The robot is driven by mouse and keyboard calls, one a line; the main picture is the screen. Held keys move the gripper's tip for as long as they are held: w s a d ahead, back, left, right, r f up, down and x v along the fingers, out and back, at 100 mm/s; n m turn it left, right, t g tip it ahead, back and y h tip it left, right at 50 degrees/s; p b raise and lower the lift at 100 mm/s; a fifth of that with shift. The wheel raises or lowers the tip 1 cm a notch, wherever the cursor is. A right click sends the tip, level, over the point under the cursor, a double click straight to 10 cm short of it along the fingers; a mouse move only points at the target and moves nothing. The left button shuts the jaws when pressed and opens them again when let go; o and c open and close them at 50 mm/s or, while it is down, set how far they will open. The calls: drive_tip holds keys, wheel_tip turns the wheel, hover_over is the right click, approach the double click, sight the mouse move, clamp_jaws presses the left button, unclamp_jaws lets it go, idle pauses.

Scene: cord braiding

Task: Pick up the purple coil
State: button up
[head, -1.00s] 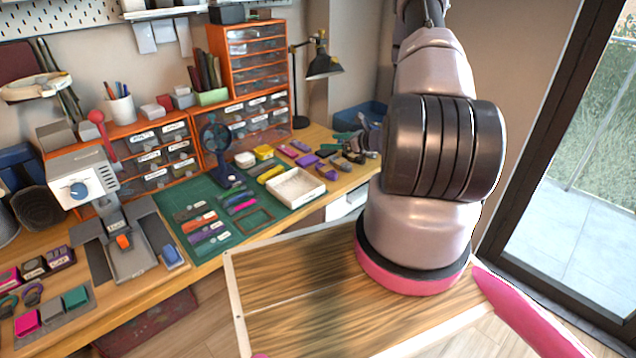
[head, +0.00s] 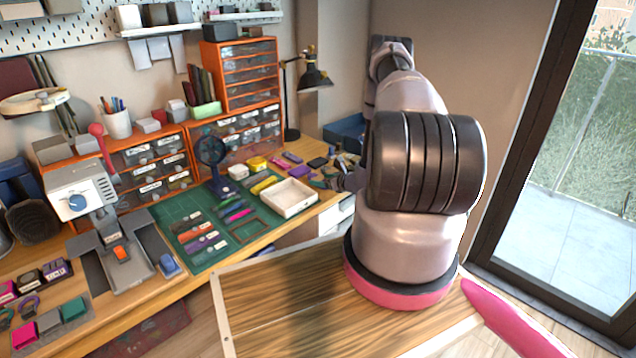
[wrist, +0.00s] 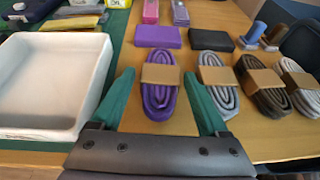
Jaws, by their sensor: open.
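The purple coil (wrist: 160,101) lies on the wooden table in the wrist view, wrapped with a tan band. My gripper (wrist: 158,78) is open, with one green finger on each side of the coil. The fingers stand apart from the coil, and nothing is held. In the head view my gripper (head: 333,182) is low over the bench, right of the white tray. I cannot make out the purple coil there; the gripper seems to hide it.
The white tray (wrist: 38,127) is close left of the gripper. A grey coil (wrist: 218,90), a dark brown coil (wrist: 264,92) and a paler coil (wrist: 301,84) lie to the right. A purple block (wrist: 158,37) and a black block (wrist: 211,40) sit behind.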

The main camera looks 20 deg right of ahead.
drive_tip(key=shift+x, duration=1.3)
clamp_jaws()
drive_tip(key=shift+r, duration=0.1)
